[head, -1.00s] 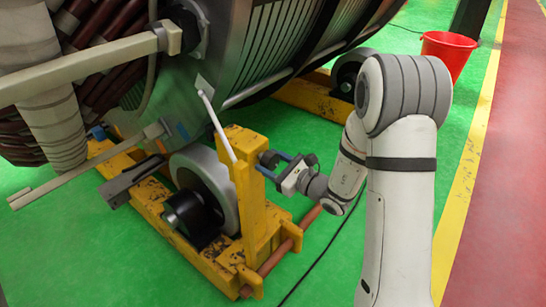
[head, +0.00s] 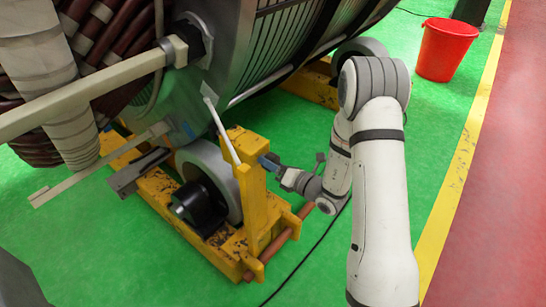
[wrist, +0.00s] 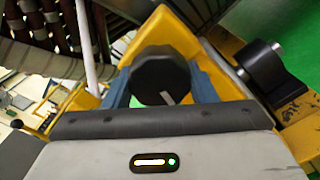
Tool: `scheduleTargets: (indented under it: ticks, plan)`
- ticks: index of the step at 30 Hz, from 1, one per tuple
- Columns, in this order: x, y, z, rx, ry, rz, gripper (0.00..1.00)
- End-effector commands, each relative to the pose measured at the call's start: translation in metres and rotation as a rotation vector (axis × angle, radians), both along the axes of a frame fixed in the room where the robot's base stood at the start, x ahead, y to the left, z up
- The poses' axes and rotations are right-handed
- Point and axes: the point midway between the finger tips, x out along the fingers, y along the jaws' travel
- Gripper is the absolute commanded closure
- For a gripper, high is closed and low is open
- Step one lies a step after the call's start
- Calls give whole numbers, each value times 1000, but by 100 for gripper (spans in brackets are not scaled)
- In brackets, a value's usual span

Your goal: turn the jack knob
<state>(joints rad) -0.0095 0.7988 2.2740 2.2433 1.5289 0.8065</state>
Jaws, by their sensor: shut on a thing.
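The jack knob (wrist: 158,68) is black and faceted, with a pale line on its face pointing down and right in the wrist view. It sits against the yellow jack stand (head: 253,205). My gripper (wrist: 161,86) has a blue finger on each side of the knob and is shut on it. In the head view my gripper (head: 269,163) reaches the right side of the stand's upper part. The knob itself is hidden or too small to make out there.
A large stator (head: 240,45) rests over the yellow frame, with a grey roller (head: 213,170) beside the stand. A white rod (head: 221,130) leans near the stand's top. A red bucket (head: 446,50) stands at the back right.

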Motion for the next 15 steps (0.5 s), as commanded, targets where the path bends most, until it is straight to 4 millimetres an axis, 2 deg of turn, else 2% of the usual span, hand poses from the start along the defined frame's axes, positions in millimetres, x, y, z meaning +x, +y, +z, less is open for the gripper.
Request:
scheduleTargets:
  ticks: [15]
  plan:
    - [-4, 4, 5, 299, 393, 10, 71]
